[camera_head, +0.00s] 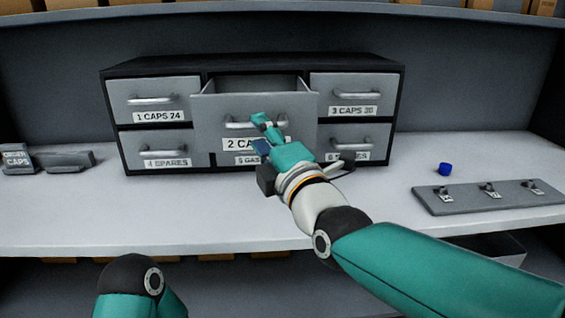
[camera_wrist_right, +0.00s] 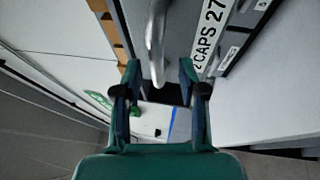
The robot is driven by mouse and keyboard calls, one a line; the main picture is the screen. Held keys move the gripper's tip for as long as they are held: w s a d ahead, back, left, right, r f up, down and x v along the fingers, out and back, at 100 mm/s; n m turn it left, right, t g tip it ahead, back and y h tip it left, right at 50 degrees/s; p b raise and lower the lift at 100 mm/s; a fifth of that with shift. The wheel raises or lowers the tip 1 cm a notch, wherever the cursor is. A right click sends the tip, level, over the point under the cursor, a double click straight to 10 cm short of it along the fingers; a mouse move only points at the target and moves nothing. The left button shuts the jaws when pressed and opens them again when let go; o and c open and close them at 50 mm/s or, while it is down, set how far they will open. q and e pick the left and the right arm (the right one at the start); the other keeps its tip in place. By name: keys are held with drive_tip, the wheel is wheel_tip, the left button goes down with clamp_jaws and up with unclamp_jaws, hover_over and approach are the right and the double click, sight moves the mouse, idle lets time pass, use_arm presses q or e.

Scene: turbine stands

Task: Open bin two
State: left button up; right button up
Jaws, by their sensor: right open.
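Bin two (camera_head: 207,115), a grey drawer labelled "2 CAPS", is pulled out of the top middle of the dark cabinet (camera_head: 250,66). Its open top shows above the front panel. Its bar handle (camera_head: 238,125) is partly hidden by my right gripper (camera_head: 262,133). In the right wrist view, the handle (camera_wrist_right: 156,45) reaches down between the two parted fingers of the right gripper (camera_wrist_right: 160,75). The fingers are open, with gaps beside the bar. The label (camera_wrist_right: 208,35) shows to the right. Of my left arm only a joint shows; its gripper is out of view.
Shut drawers surround bin two, including "1 CAPS 24" (camera_head: 155,98) and "3 CAPS 30" (camera_head: 351,93). A blue cap (camera_head: 445,169) and a grey plate with small fittings (camera_head: 470,204) lie on the right. An "ORDER CAPS" block (camera_head: 18,160) stands left. The white shelf's front left (camera_head: 80,220) is clear.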

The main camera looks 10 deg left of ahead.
drive_tip(key=v, duration=0.9)
drive_tip(key=shift+a+f, duration=0.15)
